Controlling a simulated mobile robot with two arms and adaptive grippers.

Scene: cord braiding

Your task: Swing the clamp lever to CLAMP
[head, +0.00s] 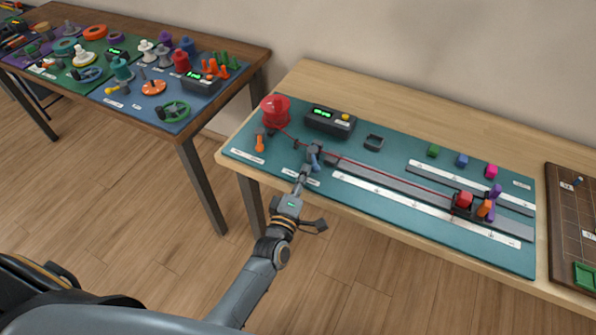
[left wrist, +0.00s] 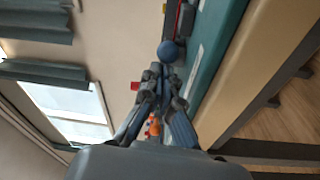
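The clamp lever, with a blue knob (head: 315,159), stands near the left end of the rail on the teal mat (head: 390,230). My left gripper (head: 304,176) is right in front of it, on the near side. In the left wrist view, the blue knob (left wrist: 169,52) sits just beyond the fingertips (left wrist: 160,70). The fingers are close together and look shut, with nothing visible between the tips. Whether they touch the knob is unclear. The mat's label near the lever is too small to read. My right gripper is not in view.
A red cord (head: 385,171) runs from the red spool (head: 275,110) past the lever toward the red block (head: 463,200). An orange lever (head: 259,143) and a dark display box (head: 330,121) stand nearby. A brown board (head: 572,220) lies at the right.

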